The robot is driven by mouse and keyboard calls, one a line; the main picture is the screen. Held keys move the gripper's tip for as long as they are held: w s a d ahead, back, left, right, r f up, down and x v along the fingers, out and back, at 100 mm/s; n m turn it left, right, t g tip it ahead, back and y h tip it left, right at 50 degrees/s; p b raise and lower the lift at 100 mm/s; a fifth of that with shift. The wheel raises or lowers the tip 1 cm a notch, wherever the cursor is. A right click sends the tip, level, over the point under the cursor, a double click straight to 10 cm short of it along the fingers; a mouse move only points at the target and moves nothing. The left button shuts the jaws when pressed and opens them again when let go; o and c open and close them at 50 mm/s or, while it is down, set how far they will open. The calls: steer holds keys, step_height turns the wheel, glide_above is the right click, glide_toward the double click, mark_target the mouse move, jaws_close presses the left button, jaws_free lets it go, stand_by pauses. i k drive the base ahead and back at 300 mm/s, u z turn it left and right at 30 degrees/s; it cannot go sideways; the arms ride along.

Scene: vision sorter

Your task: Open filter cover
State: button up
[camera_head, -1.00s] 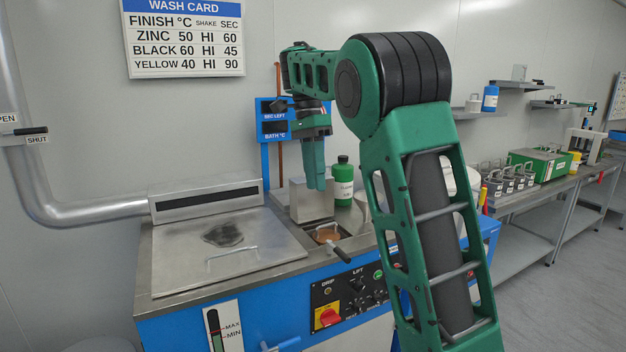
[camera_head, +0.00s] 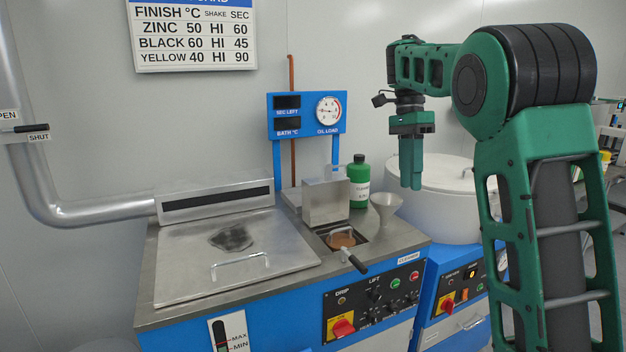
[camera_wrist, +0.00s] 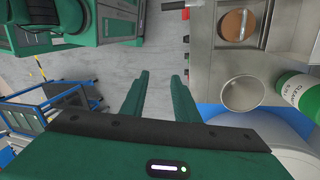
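A small square recess in the steel top holds a brown round filter (camera_head: 341,240) with a metal handle over it. The filter also shows at the top of the wrist view (camera_wrist: 234,25). An upright metal plate or box (camera_head: 326,203) stands behind the recess; I cannot tell if it is the filter cover standing up. A lever with a black grip (camera_head: 355,263) sticks out at the recess's front. My gripper (camera_head: 411,187) points down, right of the recess and apart from it. In the wrist view its two fingers (camera_wrist: 163,76) are apart with nothing between them.
A steel funnel (camera_head: 385,206) and a green bottle (camera_head: 358,182) stand beside the recess. A large lid with a handle (camera_head: 235,255) covers the left of the bath. A white drum (camera_head: 445,200) is behind my gripper. Bare floor (camera_wrist: 100,75) lies below it.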

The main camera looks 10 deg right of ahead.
mark_target(326, 198)
steer(key=z, duration=0.05)
steer(key=i, duration=1.15)
steer(key=u, duration=0.5)
